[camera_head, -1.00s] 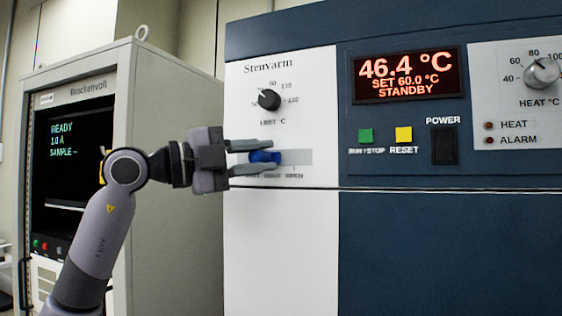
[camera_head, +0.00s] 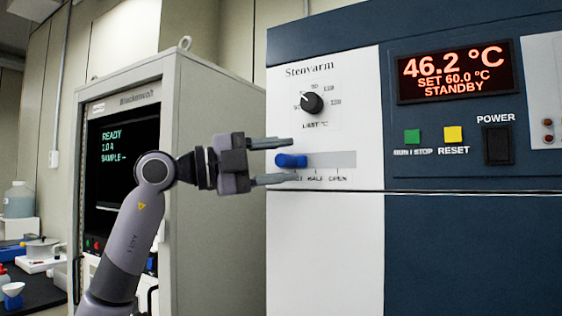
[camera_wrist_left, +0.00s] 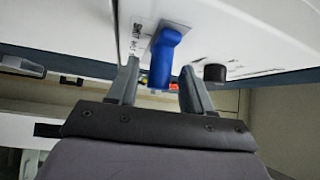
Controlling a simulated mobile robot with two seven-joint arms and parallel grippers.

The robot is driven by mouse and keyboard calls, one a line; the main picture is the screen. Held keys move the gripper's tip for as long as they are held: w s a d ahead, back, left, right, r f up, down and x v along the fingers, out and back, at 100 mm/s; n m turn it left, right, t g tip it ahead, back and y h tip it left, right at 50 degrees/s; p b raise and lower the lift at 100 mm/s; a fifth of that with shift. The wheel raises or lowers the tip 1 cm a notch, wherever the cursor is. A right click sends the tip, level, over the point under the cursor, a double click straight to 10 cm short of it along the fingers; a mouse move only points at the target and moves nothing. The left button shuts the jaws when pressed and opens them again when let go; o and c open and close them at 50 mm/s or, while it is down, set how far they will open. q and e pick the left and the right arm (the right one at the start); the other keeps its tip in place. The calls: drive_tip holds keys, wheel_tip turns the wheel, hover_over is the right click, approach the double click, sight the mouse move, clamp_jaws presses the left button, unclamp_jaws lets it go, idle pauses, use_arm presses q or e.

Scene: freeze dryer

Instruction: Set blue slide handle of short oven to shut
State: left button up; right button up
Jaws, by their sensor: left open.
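The blue slide handle (camera_head: 291,160) is at the left end of its pale slot on the short oven's white panel (camera_head: 325,230), by the leftmost label. The HALF and OPEN labels are to its right. My left gripper (camera_head: 294,160) comes in from the left and is open. One finger is above the handle and one below, with gaps visible. In the left wrist view the handle (camera_wrist_left: 163,55) stands between the spread fingers of my left gripper (camera_wrist_left: 160,68), apart from both. The right gripper is not in view.
A black dial (camera_head: 312,103) is above the slot. The display (camera_head: 453,72), green button (camera_head: 412,137), yellow button (camera_head: 453,134) and black power switch (camera_head: 498,145) are to the right. A grey cabinet (camera_head: 215,190) stands behind my left arm.

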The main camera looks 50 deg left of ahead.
use_arm(q)
drive_tip(key=b+v, duration=0.2)
drive_tip(key=v, duration=0.4)
drive_tip(key=shift+s+a, duration=0.2)
drive_tip(key=shift+s, duration=0.15)
drive_tip(key=shift+s, duration=0.1)
